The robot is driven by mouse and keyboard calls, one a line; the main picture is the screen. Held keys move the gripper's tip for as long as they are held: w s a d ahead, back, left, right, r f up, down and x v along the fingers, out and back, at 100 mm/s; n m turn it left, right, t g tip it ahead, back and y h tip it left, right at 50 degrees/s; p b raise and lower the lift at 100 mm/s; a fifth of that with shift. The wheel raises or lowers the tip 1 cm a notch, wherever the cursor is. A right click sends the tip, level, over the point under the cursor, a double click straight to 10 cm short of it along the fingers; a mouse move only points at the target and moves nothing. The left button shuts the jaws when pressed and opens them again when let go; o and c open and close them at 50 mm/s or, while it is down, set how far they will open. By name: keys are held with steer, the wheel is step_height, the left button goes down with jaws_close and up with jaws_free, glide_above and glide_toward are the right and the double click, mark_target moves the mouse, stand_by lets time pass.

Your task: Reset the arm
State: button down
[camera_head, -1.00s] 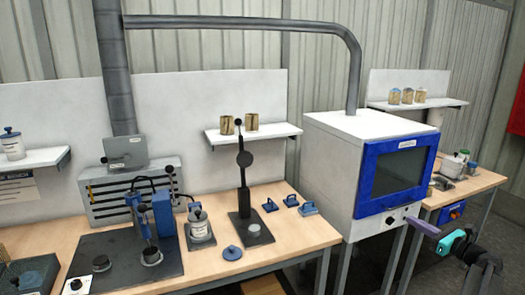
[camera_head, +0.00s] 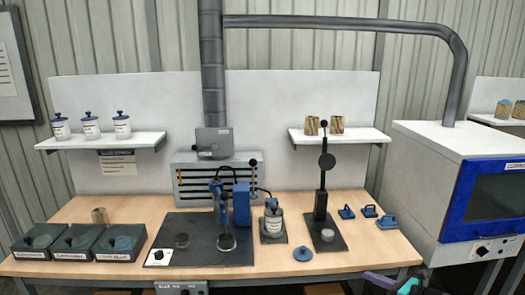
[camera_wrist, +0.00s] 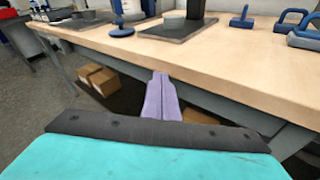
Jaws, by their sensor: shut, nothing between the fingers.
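My gripper (camera_head: 374,279) shows at the bottom edge of the head view, right of centre, with purple fingers and a turquoise part behind them. In the wrist view the purple fingers (camera_wrist: 160,76) are together and empty. They point toward the front edge of the workbench (camera_wrist: 240,75), and nothing is held. Most of my arm is outside the head view.
The bench (camera_head: 310,266) carries a press stand (camera_head: 322,185), blue-handled pieces (camera_head: 368,211), a round blue lid (camera_head: 303,254) and dark trays (camera_head: 88,236). A white cabinet (camera_head: 430,160) stands at right. Cardboard boxes (camera_wrist: 103,80) lie under the bench.

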steer(key=s+a+f+n+g, duration=0.35)
steer(key=a+f, duration=0.35)
steer(key=a, duration=0.3)
steer(key=s+a+f+n+g+y, duration=0.1)
steer(key=s+a+f+n+g, duration=0.2)
steer(key=a+f, duration=0.5)
steer(key=s+a+f+n+g, duration=0.25)
steer(key=s+a+f, duration=0.25)
steer(key=a, duration=0.7)
steer(key=s+a+f+n+g+h, duration=0.1)
steer(key=s+a+f+n+g, duration=0.25)
steer(key=s, duration=0.45)
steer(key=s+a+f+n+g+h, duration=0.2)
steer(key=s+a+f, duration=0.25)
steer(key=s, duration=0.35)
steer(key=s+d+f+n+g+h, duration=0.1)
steer(key=s+d+f+n+h, duration=0.1)
steer(key=s+n, duration=0.3)
steer(key=s+d+f+n+g+h, duration=0.1)
steer(key=s+f+n+g+h, duration=0.15)
steer(key=s, duration=0.45)
steer(key=s+d+n+h, duration=0.2)
steer(key=d+n+h, duration=0.1)
steer(key=d+n, duration=0.5)
steer(key=shift+s+r+n, duration=0.15)
steer(key=shift+s+n, duration=0.2)
steer(key=shift+n, duration=0.05)
